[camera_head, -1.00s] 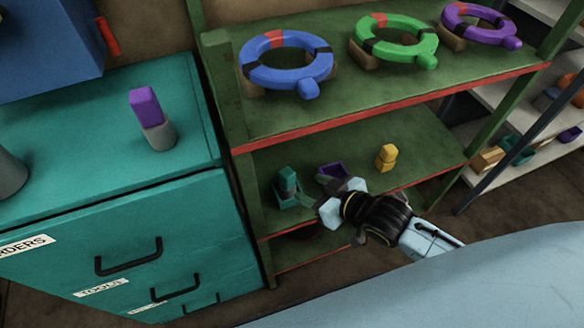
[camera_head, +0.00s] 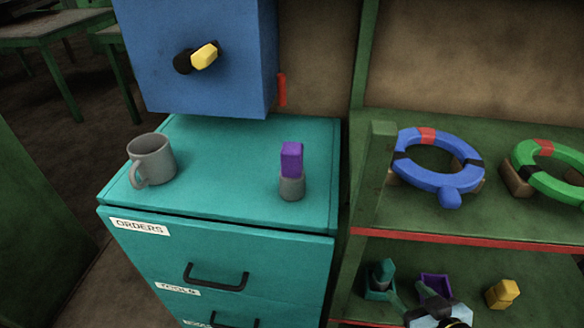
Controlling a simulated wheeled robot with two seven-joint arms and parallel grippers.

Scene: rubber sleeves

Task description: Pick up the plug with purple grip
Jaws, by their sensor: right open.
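The plug with purple grip (camera_head: 291,160) stands upright on the teal cabinet top (camera_head: 226,190), near its right side. Its purple block sits on a grey cylinder (camera_head: 291,187). My right gripper (camera_head: 412,298) is at the bottom of the view, partly cut off by the frame edge. It is open over the lower green shelf, between a teal piece and a purple holder, well away from the purple-grip plug. My left gripper is not in view.
A grey mug (camera_head: 151,160) stands left on the cabinet. On the green shelves are a blue ring (camera_head: 432,178), a green ring (camera_head: 550,172), a teal piece (camera_head: 381,278), a purple holder (camera_head: 437,286) and a yellow piece (camera_head: 502,293).

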